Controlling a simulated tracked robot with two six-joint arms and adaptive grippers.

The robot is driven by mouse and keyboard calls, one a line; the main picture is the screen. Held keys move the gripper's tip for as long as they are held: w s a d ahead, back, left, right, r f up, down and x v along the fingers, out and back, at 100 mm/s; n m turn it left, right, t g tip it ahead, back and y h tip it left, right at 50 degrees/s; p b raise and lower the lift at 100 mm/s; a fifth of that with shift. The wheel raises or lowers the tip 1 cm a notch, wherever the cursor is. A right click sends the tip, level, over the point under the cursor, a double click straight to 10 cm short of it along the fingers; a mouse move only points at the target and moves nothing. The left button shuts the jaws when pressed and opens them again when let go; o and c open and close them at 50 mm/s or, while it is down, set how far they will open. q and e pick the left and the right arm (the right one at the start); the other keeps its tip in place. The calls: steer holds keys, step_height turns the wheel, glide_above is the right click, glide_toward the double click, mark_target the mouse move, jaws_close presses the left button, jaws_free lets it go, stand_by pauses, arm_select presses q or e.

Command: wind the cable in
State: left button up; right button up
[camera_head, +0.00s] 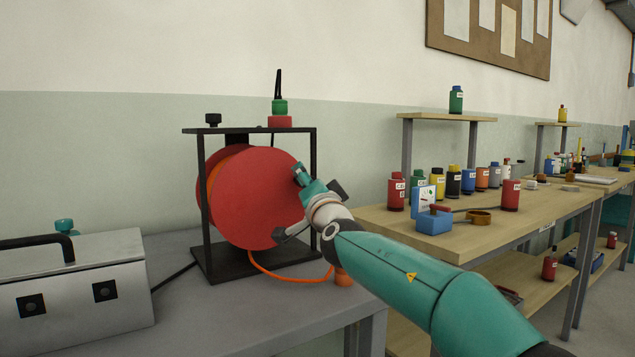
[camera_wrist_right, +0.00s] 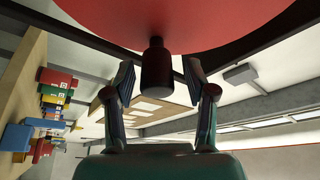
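A cable reel with a large red disc (camera_head: 255,200) stands in a black frame (camera_head: 203,215) on the grey bench. Orange cable (camera_head: 285,279) leaves its underside and curves right along the bench to an orange end piece (camera_head: 343,277). My right gripper (camera_head: 306,210) is at the disc's right side. In the right wrist view, the reel's dark crank handle (camera_wrist_right: 156,68) sticks out from the disc between the open fingers, with a gap on both sides. The gripper hides the handle in the head view. My left gripper is not in view.
A grey metal box (camera_head: 75,285) with a black handle stands left of the reel on the bench (camera_head: 225,320). A green and red stacked piece (camera_head: 280,112) sits on the frame top. A wooden table (camera_head: 480,238) with several bottles stands at right.

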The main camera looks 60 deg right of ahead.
steer(key=v, duration=1.2)
steer(key=shift+f, duration=0.1)
